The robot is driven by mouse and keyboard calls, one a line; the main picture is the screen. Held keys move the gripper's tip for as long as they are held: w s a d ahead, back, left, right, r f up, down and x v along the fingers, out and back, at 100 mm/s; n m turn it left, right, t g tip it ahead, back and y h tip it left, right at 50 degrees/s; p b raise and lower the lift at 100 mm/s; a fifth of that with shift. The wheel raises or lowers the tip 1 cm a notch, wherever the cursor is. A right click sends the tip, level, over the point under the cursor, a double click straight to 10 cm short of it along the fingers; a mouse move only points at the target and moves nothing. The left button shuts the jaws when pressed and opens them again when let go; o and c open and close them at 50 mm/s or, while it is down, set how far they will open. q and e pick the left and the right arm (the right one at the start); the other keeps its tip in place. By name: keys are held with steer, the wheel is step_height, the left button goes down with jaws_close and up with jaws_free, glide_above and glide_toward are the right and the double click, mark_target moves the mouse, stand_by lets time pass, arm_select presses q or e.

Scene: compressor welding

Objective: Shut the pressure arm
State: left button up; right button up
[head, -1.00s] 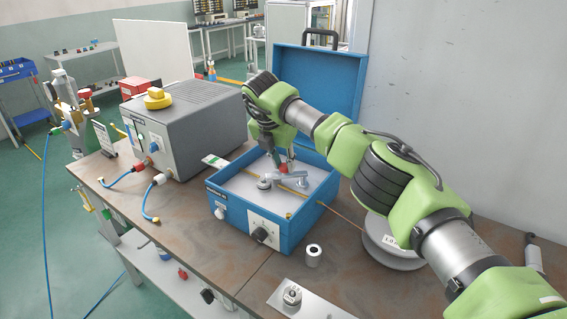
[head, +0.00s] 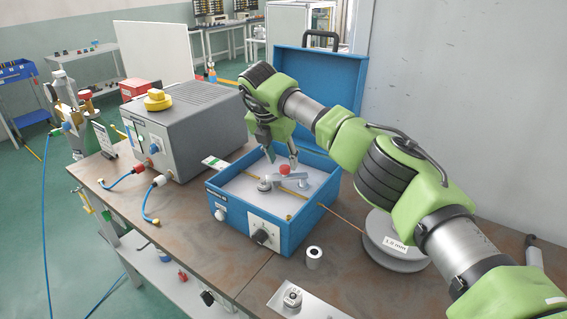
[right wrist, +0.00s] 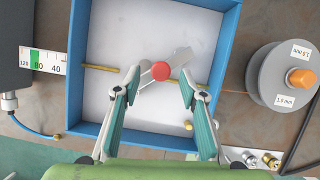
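The pressure arm (head: 297,181) is a silver bar with a red knob (head: 284,169), low inside the open blue box (head: 236,215). In the right wrist view the bar (right wrist: 181,60) runs slantwise across the white panel, and its red knob (right wrist: 161,71) lies between my fingertips in the picture. The left finger hides part of the bar's lower end. My right gripper (head: 279,157) is open above the knob, with nothing held; its two spread fingers show in the right wrist view (right wrist: 160,77). A brass rod (head: 291,188) passes by the bar. My left gripper is not in view.
The raised blue lid (head: 325,90) stands behind the box. A grey unit (head: 190,130) with a yellow knob is at left. A wire spool (head: 395,245) is at right, under my right arm. A small metal cylinder (head: 313,258) stands in front of the box.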

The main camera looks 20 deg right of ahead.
steer(key=v, duration=0.9)
steer(key=shift+r, duration=0.2)
